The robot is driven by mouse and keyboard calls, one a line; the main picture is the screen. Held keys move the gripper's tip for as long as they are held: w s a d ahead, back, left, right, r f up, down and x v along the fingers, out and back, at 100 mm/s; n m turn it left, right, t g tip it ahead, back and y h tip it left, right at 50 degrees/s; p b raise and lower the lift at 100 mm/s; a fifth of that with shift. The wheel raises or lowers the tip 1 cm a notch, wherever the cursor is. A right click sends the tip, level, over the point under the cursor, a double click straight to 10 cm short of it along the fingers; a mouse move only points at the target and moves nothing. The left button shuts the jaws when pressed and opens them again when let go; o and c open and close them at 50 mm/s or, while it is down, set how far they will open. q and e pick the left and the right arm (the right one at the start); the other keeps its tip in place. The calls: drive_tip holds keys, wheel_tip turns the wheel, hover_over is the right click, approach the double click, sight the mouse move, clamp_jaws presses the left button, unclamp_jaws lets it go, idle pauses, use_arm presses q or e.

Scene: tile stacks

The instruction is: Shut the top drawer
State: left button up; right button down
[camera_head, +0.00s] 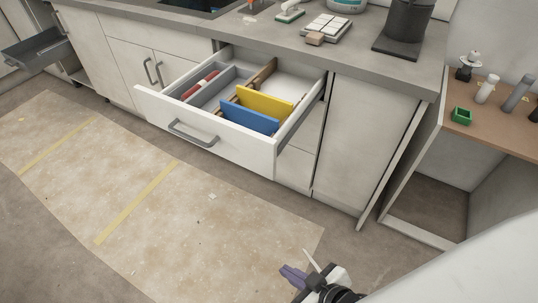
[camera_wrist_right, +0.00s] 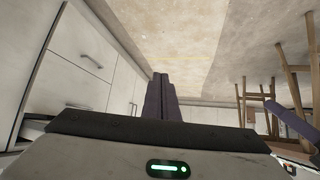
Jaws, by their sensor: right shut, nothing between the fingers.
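The top drawer (camera_head: 205,142) is pulled well out of the white counter cabinet in the head view. Its grey bar handle (camera_head: 191,133) is on the front panel. Inside are a grey tray with a red item (camera_head: 200,84), a wooden divider, a yellow board (camera_head: 264,102) and a blue board (camera_head: 249,118). My right gripper (camera_head: 292,274) is at the bottom of the head view, low and to the right of the drawer front, well apart from it. Its purple fingers (camera_wrist_right: 162,98) are together and empty in the right wrist view. My left gripper is not in view.
The grey countertop (camera_head: 350,65) holds a dark pot (camera_head: 405,28) and a tile block (camera_head: 325,27). Another grey drawer or tray (camera_head: 36,48) sticks out at far left. A wooden shelf (camera_head: 500,132) stands at right. The floor before the drawer is clear.

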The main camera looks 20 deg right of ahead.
sight(270, 170)
drive_tip(key=w+d+r+n+t+y+b, duration=0.1)
drive_tip(key=w+d+r+n+t+y, duration=0.1)
drive_tip(key=w+r+n+t, duration=0.45)
drive_tip(key=w+d+r+n+t+y, duration=0.1)
drive_tip(key=w+d+r+n+y, duration=0.15)
drive_tip(key=r+n, duration=0.75)
drive_tip(key=shift+w+a+f+n+h+b, duration=0.1)
drive_tip(key=shift+w+a+f+n+b, duration=0.25)
drive_tip(key=shift+w, duration=1.65)
drive_tip(key=shift+w+f+n+h+b, duration=0.15)
drive_tip(key=shift+w+n, duration=0.25)
drive_tip(key=shift+w, duration=1.6)
drive_tip(key=shift+w+a+f+n+h+b, duration=0.1)
drive_tip(key=shift+w+a+f+n, duration=0.2)
drive_tip(key=shift+w, duration=1.7)
drive_tip(key=shift+d, duration=0.25)
